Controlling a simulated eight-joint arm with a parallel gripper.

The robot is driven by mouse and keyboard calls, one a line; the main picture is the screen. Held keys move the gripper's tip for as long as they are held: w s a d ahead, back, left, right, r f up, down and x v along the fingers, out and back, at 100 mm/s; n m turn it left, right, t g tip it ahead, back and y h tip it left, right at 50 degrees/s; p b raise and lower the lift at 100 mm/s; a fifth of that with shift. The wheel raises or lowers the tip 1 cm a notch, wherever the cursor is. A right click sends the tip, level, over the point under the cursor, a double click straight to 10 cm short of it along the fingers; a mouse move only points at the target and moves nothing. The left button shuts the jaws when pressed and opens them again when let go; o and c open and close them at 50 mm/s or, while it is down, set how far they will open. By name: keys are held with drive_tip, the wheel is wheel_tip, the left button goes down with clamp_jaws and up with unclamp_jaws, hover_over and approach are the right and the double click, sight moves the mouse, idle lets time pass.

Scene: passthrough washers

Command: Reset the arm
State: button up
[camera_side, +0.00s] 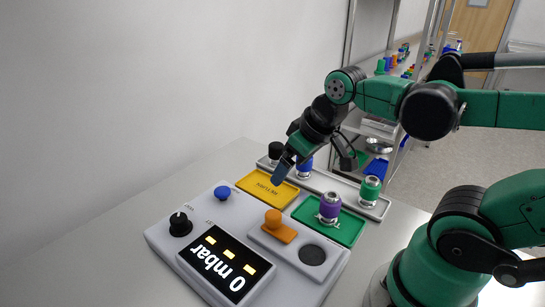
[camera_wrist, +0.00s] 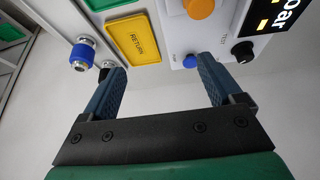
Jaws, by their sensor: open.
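My gripper (camera_side: 284,171) hangs above the yellow tray end of the test station, its blue fingers pointing down. In the wrist view my gripper (camera_wrist: 158,68) has its two fingers wide apart with nothing between them. The yellow tray (camera_side: 267,188), marked RETURN, is empty; it also shows in the wrist view (camera_wrist: 133,38). A blue part (camera_side: 305,168) stands on the grey rack behind my gripper and shows in the wrist view (camera_wrist: 82,55).
The grey rack (camera_side: 325,183) also bears a black part (camera_side: 275,151) and a green part (camera_side: 370,189). The test box (camera_side: 160,236) has a display (camera_side: 225,264) reading 0 mbar, a blue button (camera_side: 222,192), a black knob (camera_side: 180,224) and an orange piece (camera_side: 274,221). Shelves stand behind.

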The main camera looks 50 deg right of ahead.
drive_tip(key=shift+w+a+t+y, duration=0.15)
drive_tip(key=shift+w+a+t, duration=0.15)
drive_tip(key=shift+a+t, duration=0.35)
drive_tip(key=shift+w+a+t+y, duration=0.15)
drive_tip(key=shift+w+a+t, duration=0.15)
drive_tip(key=shift+a, duration=0.55)
